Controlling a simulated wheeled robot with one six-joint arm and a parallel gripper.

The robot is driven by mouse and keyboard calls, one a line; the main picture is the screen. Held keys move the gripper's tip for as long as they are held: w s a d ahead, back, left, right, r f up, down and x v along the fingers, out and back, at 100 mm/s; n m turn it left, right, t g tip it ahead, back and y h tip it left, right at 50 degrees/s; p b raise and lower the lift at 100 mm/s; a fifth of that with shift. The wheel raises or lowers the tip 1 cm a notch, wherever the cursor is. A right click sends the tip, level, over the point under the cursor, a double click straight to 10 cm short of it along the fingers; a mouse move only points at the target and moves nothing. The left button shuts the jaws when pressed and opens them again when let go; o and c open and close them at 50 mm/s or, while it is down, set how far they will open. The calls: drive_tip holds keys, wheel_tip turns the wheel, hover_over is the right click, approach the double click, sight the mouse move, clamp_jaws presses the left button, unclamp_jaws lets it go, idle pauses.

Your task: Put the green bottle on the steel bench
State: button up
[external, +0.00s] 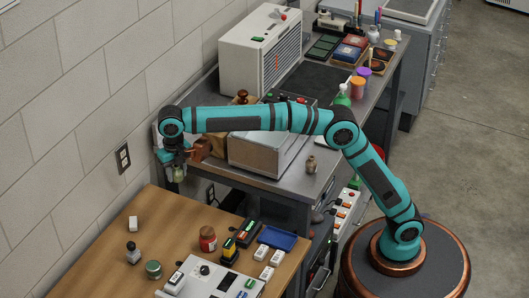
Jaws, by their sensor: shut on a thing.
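My gripper (176,162) is at the far left end of my outstretched arm, near the wall. It is shut on a small pale-green thing (179,175), which looks like the green bottle; the jaws cover its upper part. It hangs near the left end of the steel bench (284,182), beyond the back of the wooden table; its exact height is hard to tell. Another green bottle (343,96) stands on the bench behind my arm, partly hidden.
A metal box (258,156) and a small brown jar (311,164) stand on the bench, with a reddish-brown block (201,149) close to my gripper. A large white unit (260,55) stands behind. The wooden table (110,250) in front carries jars and devices.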

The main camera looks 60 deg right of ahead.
wheel_tip(320, 180, up, 8)
drive_tip(key=shift+f, duration=0.2)
drive_tip(key=s+d+r+m, duration=0.1)
drive_tip(key=s+d+r, duration=0.1)
drive_tip(key=s+d, duration=0.4)
drive_tip(key=s+d+r, duration=0.3)
drive_tip(key=s+d, duration=0.1)
drive_tip(key=s, duration=0.3)
drive_tip(key=m, duration=0.2)
hover_over(302, 183)
wheel_tip(302, 183, down, 9)
drive_tip(key=shift+f, duration=5.4)
drive_tip(key=shift+f, duration=0.1)
